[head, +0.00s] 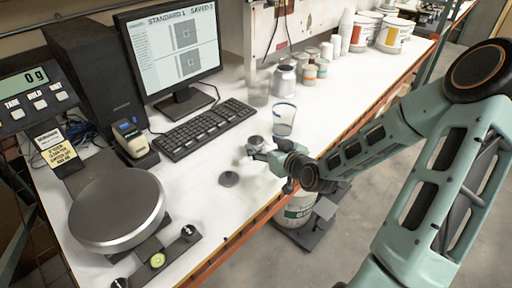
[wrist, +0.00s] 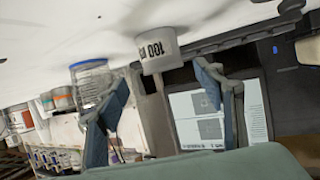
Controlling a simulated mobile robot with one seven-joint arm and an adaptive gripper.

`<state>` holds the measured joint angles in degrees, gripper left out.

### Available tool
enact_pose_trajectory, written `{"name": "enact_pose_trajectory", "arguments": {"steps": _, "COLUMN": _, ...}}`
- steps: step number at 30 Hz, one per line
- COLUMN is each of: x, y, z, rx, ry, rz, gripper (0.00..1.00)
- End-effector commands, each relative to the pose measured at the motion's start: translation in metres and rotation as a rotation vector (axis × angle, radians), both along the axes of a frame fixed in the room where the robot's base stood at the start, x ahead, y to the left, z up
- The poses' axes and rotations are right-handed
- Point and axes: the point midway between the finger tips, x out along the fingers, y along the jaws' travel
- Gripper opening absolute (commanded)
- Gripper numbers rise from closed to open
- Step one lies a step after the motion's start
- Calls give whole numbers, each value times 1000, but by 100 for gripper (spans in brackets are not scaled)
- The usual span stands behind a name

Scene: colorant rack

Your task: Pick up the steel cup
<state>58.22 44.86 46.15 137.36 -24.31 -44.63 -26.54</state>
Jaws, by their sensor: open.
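The steel cup (head: 254,143) is a small grey metal cup on the white bench, in front of the keyboard. In the wrist view, which is turned upside down, the cup (wrist: 155,48) shows black "100 ml" lettering and stands just beyond the gap between the fingertips. My gripper (head: 262,155) is at the near side of the cup in the head view and partly covers it. In the wrist view my gripper (wrist: 163,76) has its two fingers spread apart, with nothing held. Whether a finger touches the cup cannot be told.
A clear cup with a blue rim (head: 283,118) stands close behind my gripper. A small dark disc (head: 229,179) lies on the bench to the left. The keyboard (head: 205,128), monitor (head: 170,50) and scale (head: 117,208) are further left. Cans (head: 285,80) stand behind.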

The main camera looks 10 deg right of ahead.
Motion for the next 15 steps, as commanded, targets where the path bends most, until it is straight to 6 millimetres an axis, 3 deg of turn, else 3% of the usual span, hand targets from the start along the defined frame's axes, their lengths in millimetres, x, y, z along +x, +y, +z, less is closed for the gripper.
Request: {"name": "enact_pose_trajectory", "arguments": {"steps": 15, "x": 36, "y": 16, "z": -24, "rx": 1, "ry": 0, "rz": 0, "gripper": 62}}
